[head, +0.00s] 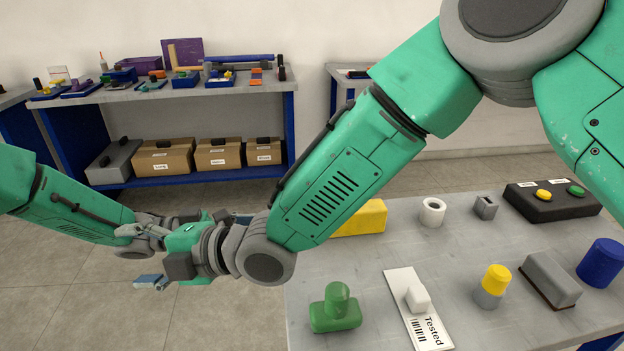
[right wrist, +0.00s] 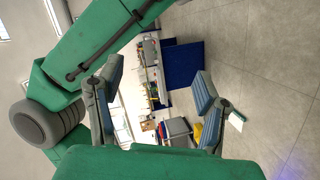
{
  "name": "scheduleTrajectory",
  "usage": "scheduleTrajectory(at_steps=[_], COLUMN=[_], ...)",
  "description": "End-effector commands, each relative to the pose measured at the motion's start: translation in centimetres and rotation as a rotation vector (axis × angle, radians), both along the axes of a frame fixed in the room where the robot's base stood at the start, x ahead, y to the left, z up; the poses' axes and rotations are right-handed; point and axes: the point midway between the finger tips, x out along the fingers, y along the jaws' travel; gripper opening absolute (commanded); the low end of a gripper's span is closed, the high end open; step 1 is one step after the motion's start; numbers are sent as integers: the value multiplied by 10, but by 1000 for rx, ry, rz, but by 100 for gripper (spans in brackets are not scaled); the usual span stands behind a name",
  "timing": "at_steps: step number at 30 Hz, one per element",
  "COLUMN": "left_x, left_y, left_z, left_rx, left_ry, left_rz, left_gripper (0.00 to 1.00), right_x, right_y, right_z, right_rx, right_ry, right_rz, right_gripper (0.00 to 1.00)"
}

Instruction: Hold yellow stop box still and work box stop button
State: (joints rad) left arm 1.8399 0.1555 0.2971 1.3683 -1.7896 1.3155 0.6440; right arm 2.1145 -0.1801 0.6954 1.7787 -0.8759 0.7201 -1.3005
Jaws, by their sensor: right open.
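The yellow box (head: 362,218) sits on the grey table at the right. My right arm covers part of it, and no stop button shows on the part in view. My right gripper (head: 172,262) is off the table's left side, over the floor, well left of the yellow box. In the right wrist view its two fingers (right wrist: 158,85) are spread with nothing between them. My left gripper (head: 145,232) is close by the right one and partly behind it; its fingers are not clear.
The grey table (head: 390,255) also holds a black box (head: 552,203) with yellow and green buttons, a green button-shaped part (head: 336,310), a "Tested" card (head: 418,320), a yellow-topped cylinder (head: 492,287) and a blue cylinder (head: 602,262). A workbench (head: 200,97) stands behind.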

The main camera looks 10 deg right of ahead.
Motion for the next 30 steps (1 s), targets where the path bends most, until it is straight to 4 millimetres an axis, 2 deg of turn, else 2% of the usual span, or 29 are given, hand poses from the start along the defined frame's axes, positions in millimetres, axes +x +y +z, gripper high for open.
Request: scheduleTrajectory(at_steps=[1, 3, 6, 7, 11, 15, 18, 21, 23, 27, 30], left_x=[0, 0, 0, 0, 0, 0, 0, 0, 0, 0, 0], left_y=[0, 0, -1, -1, -1, 0, 0, 0, 0, 0, 0], left_z=[0, 0, 0, 0, 0, 0, 0, 0, 0, 0, 0], left_rx=[0, 0, 1, 1, 1, 0, 0, 0, 0, 0, 0], left_ry=[0, 0, 0, 0, 0, -1, -1, -1, -1, -1, -1], left_rz=[0, 0, 0, 0, 0, 0, 0, 0, 0, 0, 0], left_gripper=[34, 34, 34, 34, 34, 34, 34, 34, 34, 34, 34], right_x=[17, 39, 78, 90, 139, 182, 201, 206, 203, 182, 161], right_y=[-1, -5, -20, -27, -66, -128, -181, -234, -263, -320, -347], right_z=[17, 37, 55, 56, 48, 36, 30, 29, 30, 39, 50], right_rx=[-12, -51, -166, -210, -408, -612, -744, -846, -896, -975, -1003], right_ry=[-171, -413, -674, -706, -653, -446, -257, -51, 79, 390, 590], right_rz=[38, 88, 112, 103, -2, -182, -324, -463, -539, -694, -770], right_gripper=[60, 60, 60, 60, 60, 60, 60, 60, 60, 60, 60])
